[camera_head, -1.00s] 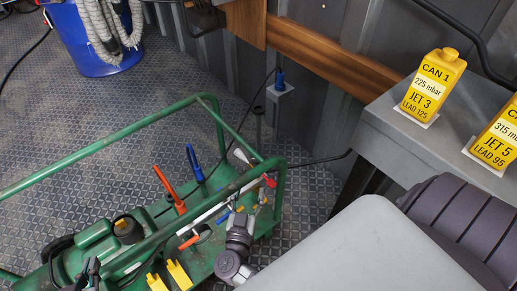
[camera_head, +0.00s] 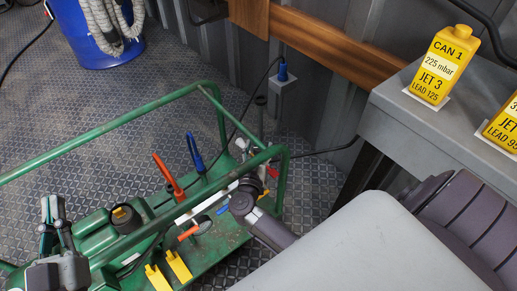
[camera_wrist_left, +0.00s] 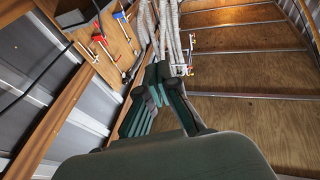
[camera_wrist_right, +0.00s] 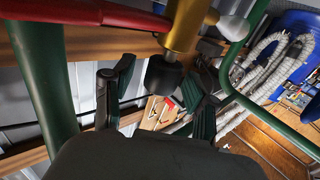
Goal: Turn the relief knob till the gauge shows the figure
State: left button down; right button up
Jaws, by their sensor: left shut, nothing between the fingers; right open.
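A black knob (camera_wrist_right: 163,76), likely the relief knob, sits on the end of a brass cylinder (camera_wrist_right: 187,25) in the right wrist view. My right gripper (camera_wrist_right: 166,84) is open, with one finger on each side of the knob; I cannot tell whether they touch it. In the head view my right wrist hides this spot. The yellow CAN 1 (camera_head: 438,68) reads 225 mbar, JET 3, LEAD 125. My left gripper (camera_head: 53,208) is shut and empty at the left.
A second yellow can (camera_head: 503,128) is cut off at the right on the grey bench (camera_head: 400,125). Green frame tubes (camera_head: 110,143) surround the machine. Orange (camera_head: 168,178) and blue (camera_head: 196,153) handles stand up from it. A blue drum (camera_head: 95,40) with hoses stands behind.

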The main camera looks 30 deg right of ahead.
jog(key=shift+c, duration=0.4)
